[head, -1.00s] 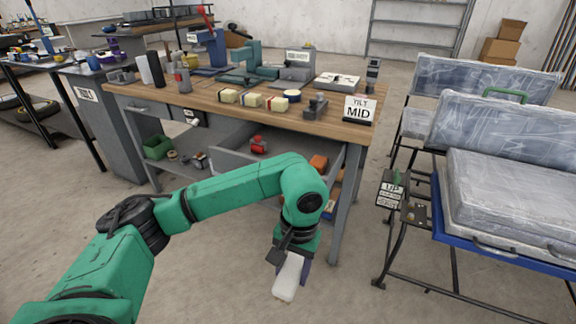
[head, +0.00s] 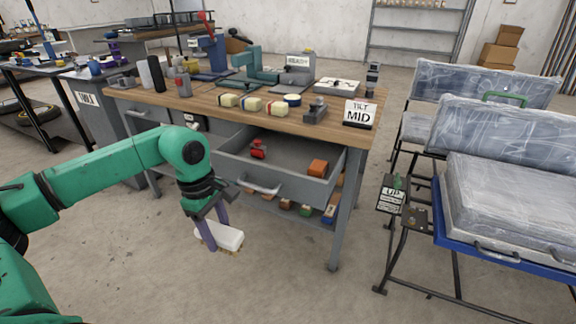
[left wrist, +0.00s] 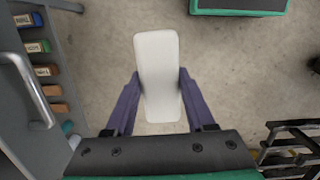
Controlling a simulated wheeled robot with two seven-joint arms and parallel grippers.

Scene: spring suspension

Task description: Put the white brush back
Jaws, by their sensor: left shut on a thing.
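The white brush (head: 230,238) is a pale block with tan bristles along its underside. It is held in my left gripper (head: 212,238) above the floor, in front of the bench. In the left wrist view the white brush (left wrist: 158,75) stands out between the two purple fingers of my left gripper (left wrist: 160,102), which are shut on it. The open drawer (head: 262,187) is just behind and to the right of the gripper in the head view. It holds a red item (head: 258,149) and an orange block (head: 317,167). My right gripper is not in view.
Several labelled brushes or blocks (head: 306,209) lie on the shelf below the drawer; they also show in the left wrist view (left wrist: 37,47). The wooden benchtop (head: 200,103) carries tools and blocks. A bench leg (head: 340,215) stands at right. Floor in front is clear.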

